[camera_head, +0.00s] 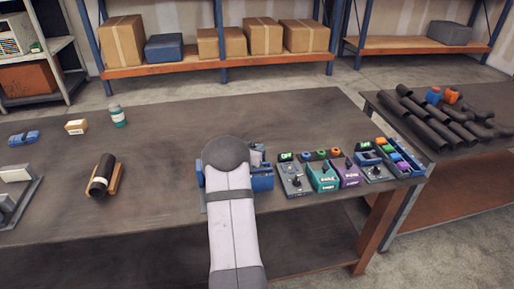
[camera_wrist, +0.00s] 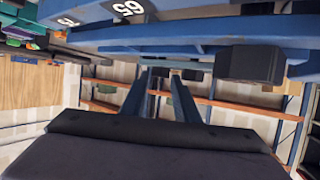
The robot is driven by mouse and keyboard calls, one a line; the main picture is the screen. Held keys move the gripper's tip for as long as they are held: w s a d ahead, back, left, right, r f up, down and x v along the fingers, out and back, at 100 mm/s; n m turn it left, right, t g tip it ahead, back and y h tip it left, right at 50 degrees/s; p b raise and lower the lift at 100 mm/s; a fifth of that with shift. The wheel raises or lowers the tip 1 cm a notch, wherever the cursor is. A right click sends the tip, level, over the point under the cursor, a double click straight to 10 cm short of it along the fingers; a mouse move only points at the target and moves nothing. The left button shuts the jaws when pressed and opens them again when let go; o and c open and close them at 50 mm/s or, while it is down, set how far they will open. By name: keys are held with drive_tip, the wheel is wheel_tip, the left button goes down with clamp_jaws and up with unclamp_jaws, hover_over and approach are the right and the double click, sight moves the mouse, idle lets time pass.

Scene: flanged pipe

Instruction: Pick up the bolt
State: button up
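I cannot make out a bolt in either view. In the head view my arm stands over the middle of the bench, and its round joint hides what is behind it, including my gripper. In the wrist view my gripper (camera_wrist: 162,82) shows as two dark blue fingers, spread apart with nothing visible between them. A large blue metal part (camera_wrist: 200,35) with white numbers crosses the top of that view, close to the fingertips; I cannot tell if they touch. In the head view a blue fixture (camera_head: 262,181) shows beside and behind my arm.
A black pipe (camera_head: 102,172) rests on a wooden cradle at left. A teal-labelled jar (camera_head: 117,116), a small box (camera_head: 76,127) and blue parts (camera_head: 24,138) stand farther back. Control boxes (camera_head: 323,176) line the bench's right. Dark pipes (camera_head: 437,122) fill the right table. The bench's back middle is clear.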

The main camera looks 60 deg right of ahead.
drive_tip(key=shift+w+d+f, duration=0.1)
drive_tip(key=shift+d+f, duration=0.15)
drive_tip(key=shift+d, duration=0.3)
clamp_jaws()
drive_tip(key=shift+r, duration=0.2)
wheel_tip(320, 180, up, 10)
drive_tip(key=w+a+f+n+t+y+p, duration=0.15)
drive_tip(key=w+a+p, duration=0.25)
drive_tip(key=w+a, duration=0.55)
drive_tip(key=w+a+n+t+p, duration=0.2)
drive_tip(key=w+a+t+p, duration=0.15)
drive_tip(key=w+a, duration=0.6)
drive_tip(key=s+r+m+g+h, duration=0.1)
drive_tip(key=s+m+g, duration=0.2)
drive_tip(key=s, duration=0.6)
drive_tip(key=shift+d+g+h+p, duration=0.3)
drive_tip(key=shift+g+h+p, duration=0.05)
drive_tip(key=shift+g, duration=0.55)
